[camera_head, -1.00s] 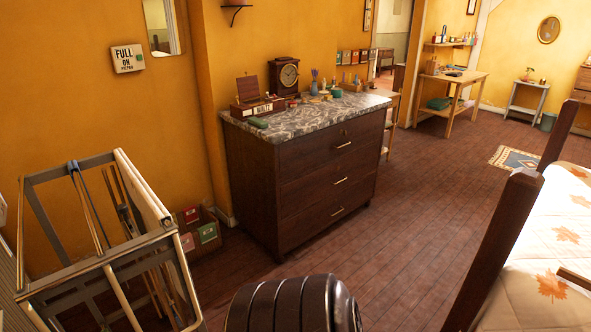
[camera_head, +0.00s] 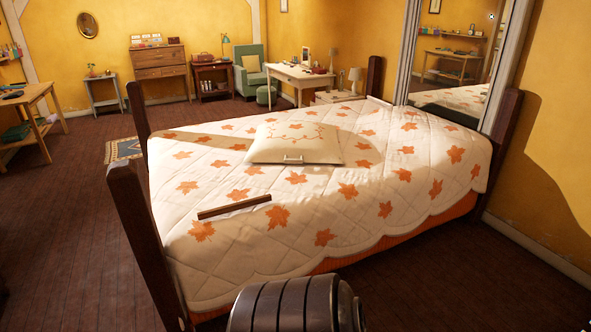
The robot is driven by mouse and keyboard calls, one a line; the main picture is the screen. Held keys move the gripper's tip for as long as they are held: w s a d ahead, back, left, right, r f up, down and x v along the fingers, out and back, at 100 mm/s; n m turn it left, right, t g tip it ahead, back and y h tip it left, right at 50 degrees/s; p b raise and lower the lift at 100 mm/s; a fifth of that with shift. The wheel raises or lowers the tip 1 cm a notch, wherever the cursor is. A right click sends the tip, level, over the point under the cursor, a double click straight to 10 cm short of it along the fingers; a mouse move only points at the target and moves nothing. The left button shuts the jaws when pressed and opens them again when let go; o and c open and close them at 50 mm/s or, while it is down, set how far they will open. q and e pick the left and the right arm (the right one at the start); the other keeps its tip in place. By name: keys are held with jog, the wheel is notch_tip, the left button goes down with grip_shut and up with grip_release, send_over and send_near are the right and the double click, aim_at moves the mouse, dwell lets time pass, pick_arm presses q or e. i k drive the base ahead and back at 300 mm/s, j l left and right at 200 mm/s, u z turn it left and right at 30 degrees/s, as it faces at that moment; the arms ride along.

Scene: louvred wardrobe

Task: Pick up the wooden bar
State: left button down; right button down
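The wooden bar (camera_head: 234,207) is a thin, straight brown strip. It lies on the quilt of the bed (camera_head: 330,212), on the near left part, slightly tilted with its right end farther away. Nothing touches it but the quilt. Neither of my grippers shows in the head view. A dark ribbed part of my own body shows at the bottom middle, apart from the bed.
Dark bedposts (camera_head: 133,221) rise at the corners. The floor (camera_head: 70,220) is clear on the left and at the right front. A mirror (camera_head: 455,60) stands behind the bed.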

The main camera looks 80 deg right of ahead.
aim_at(252, 202)
jog(key=z, duration=2.3)
jog(key=i, duration=0.05)
